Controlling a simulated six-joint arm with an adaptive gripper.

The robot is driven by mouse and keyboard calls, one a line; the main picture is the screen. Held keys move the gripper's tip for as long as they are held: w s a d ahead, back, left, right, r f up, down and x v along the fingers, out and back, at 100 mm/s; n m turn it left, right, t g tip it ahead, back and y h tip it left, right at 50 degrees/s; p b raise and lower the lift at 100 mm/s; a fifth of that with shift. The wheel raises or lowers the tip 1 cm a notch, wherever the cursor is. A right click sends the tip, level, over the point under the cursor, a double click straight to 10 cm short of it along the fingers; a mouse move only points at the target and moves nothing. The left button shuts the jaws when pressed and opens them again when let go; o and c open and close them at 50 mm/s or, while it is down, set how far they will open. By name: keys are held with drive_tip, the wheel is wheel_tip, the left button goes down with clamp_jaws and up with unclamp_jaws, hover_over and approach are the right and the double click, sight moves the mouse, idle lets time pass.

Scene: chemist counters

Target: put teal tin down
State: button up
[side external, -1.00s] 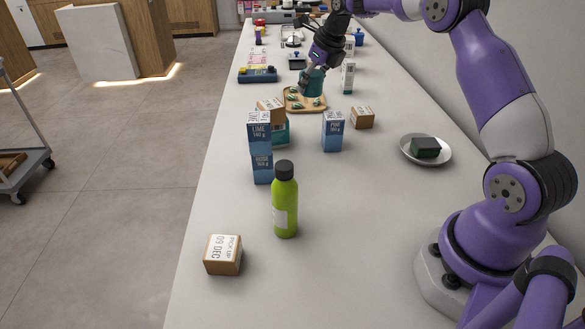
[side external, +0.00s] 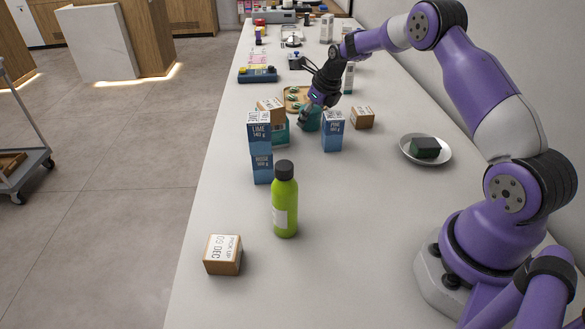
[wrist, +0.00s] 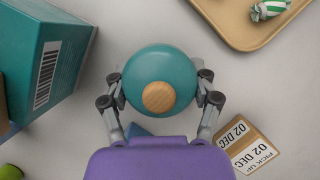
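The teal tin (wrist: 160,66), round with a wooden knob on its lid, is between the fingers of my gripper (wrist: 160,84) in the wrist view. Both fingers touch its sides. In the side view the tin (side external: 312,119) is upright at or just above the counter (side external: 375,215), behind the blue "PINE" box (side external: 332,133). I cannot tell whether its base touches the counter. My gripper (side external: 308,112) is over it, tilted.
A teal box (wrist: 40,60) stands close left of the tin. A wooden tray (side external: 291,93) with wrapped sweets is behind. A pick-up box (side external: 362,118) is to the right. A stacked "LIME" box (side external: 259,135) and green bottle (side external: 285,203) stand nearer.

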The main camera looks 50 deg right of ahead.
drive_tip(key=shift+o, duration=1.3)
drive_tip(key=shift+r, duration=0.15)
drive_tip(key=v, duration=1.2)
drive_tip(key=s+a+r+n, duration=0.45)
drive_tip(key=a+n, duration=0.35)
drive_tip(key=n, duration=0.2)
drive_tip(key=s+a+n, duration=0.5)
drive_tip(key=s+n, duration=0.3)
drive_tip(key=n, duration=0.5)
drive_tip(key=s+a+n+t, duration=0.1)
drive_tip(key=s+a+n, duration=0.4)
drive_tip(key=n, duration=0.8)
drive_tip(key=shift+s+a+r, duration=0.35)
drive_tip(key=shift+s+a, duration=0.05)
drive_tip(key=shift+s, duration=1.25)
